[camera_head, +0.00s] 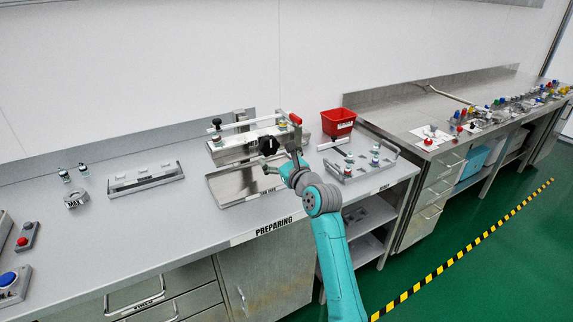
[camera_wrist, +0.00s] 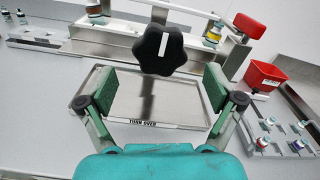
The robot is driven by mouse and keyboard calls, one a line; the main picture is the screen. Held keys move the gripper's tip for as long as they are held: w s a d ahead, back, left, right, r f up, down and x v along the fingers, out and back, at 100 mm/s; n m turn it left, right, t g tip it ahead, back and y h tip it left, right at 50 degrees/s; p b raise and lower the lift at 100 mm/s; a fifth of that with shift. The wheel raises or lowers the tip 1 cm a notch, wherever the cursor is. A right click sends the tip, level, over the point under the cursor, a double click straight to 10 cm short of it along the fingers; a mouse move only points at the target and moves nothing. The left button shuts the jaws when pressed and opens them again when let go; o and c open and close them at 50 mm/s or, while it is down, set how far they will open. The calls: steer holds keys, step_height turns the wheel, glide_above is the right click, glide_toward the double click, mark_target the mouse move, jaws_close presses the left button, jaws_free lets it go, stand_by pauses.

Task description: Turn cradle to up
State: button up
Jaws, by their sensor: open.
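The cradle (camera_head: 240,124) is a light bar frame over a metal base at the middle back of the bench, with small vials held at its ends. A black lobed knob (camera_head: 268,145) sits at its front; in the wrist view the knob (camera_wrist: 160,49) carries a white upright mark. A red-ended lever (camera_head: 295,120) is at the cradle's right end; this red end (camera_wrist: 249,25) also shows in the wrist view. My gripper (camera_wrist: 157,82) is open and empty, its fingers apart on either side below the knob, not touching it as far as I see.
A shallow metal tray (camera_head: 215,196) marked TURN OVER lies below the gripper. A red bin (camera_head: 338,122) and a vial rack (camera_head: 345,176) stand to the right. Another rack (camera_head: 145,181) and loose vials (camera_head: 66,175) are on the left.

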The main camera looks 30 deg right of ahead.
steer(key=s, duration=0.6)
steer(key=shift+s, duration=0.2)
steer(key=s+a+f+n+g, duration=0.1)
steer(key=s+a+f+n, duration=0.25)
steer(key=s+f, duration=0.4)
steer(key=s+a+f+n+h, duration=0.1)
steer(key=s+a+f+n, duration=0.2)
steer(key=s+f+n, duration=0.35)
steer(key=s+a+f+n+g, duration=0.1)
steer(key=s+a+f+n, duration=0.2)
steer(key=s+f, duration=0.65)
steer(key=s+a+r+n, duration=0.2)
steer(key=s+n, duration=0.8)
steer(key=s, duration=0.6)
steer(key=s+a+r+n+g+y, duration=0.1)
steer(key=s+a+r+n, duration=0.1)
steer(key=s+n, duration=0.8)
steer(key=shift+s+a+r, duration=0.35)
steer(key=shift+s+a, duration=0.35)
steer(key=shift+s, duration=2.6)
